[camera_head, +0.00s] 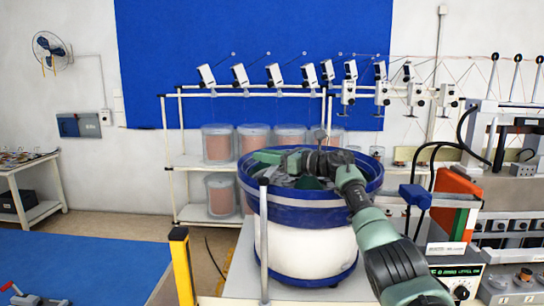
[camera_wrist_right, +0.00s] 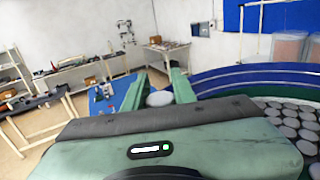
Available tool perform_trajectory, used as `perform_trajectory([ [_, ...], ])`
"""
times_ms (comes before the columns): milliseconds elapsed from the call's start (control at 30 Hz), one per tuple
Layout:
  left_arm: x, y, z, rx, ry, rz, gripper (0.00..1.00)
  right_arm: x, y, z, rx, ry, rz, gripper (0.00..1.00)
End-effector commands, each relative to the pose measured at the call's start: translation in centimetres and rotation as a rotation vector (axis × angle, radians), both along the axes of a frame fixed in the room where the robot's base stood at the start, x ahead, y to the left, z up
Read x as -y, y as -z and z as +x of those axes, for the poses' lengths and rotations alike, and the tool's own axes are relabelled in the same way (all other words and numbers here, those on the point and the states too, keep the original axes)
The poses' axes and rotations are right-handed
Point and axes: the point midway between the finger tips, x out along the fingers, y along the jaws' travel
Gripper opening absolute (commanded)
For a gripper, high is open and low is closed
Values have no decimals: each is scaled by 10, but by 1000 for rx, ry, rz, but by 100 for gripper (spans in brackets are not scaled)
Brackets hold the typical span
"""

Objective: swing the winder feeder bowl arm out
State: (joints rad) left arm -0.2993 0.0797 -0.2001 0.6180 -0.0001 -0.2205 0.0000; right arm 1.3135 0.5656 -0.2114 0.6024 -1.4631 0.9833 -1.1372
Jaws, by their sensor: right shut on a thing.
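The feeder bowl (camera_head: 315,255) has a white body and a blue rim and stands on a pale bench. Its blue wall (camera_wrist_right: 255,80) and several grey discs inside show in the wrist view. My right gripper (camera_head: 262,157) reaches across the bowl to its left rim. In the wrist view its green fingers (camera_wrist_right: 162,88) are shut on a pale round piece (camera_wrist_right: 159,99), seemingly the end of the bowl arm. My own arm and gripper hide most of the bowl arm. My left gripper is not in view.
A grey upright post (camera_head: 263,240) stands close in front of the bowl. A yellow post (camera_head: 181,265) is at the bench's left end. An orange panel (camera_head: 455,205) and a control box (camera_head: 457,280) stand to the right.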

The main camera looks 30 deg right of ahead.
Motion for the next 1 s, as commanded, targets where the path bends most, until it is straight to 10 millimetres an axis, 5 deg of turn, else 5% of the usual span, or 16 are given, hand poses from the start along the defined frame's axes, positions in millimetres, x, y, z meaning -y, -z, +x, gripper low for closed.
perform_trajectory([
  [233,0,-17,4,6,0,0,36,-8,-2,4,-1,-70,1,0],
  [700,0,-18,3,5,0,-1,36,-10,-1,3,8,-90,4,0],
  [733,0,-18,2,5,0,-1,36,-10,-1,3,8,-90,4,32],
  [800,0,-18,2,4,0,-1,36,-10,-1,3,8,-90,4,48],
  [1000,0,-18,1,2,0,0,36,-10,-1,3,9,-90,4,48],
])
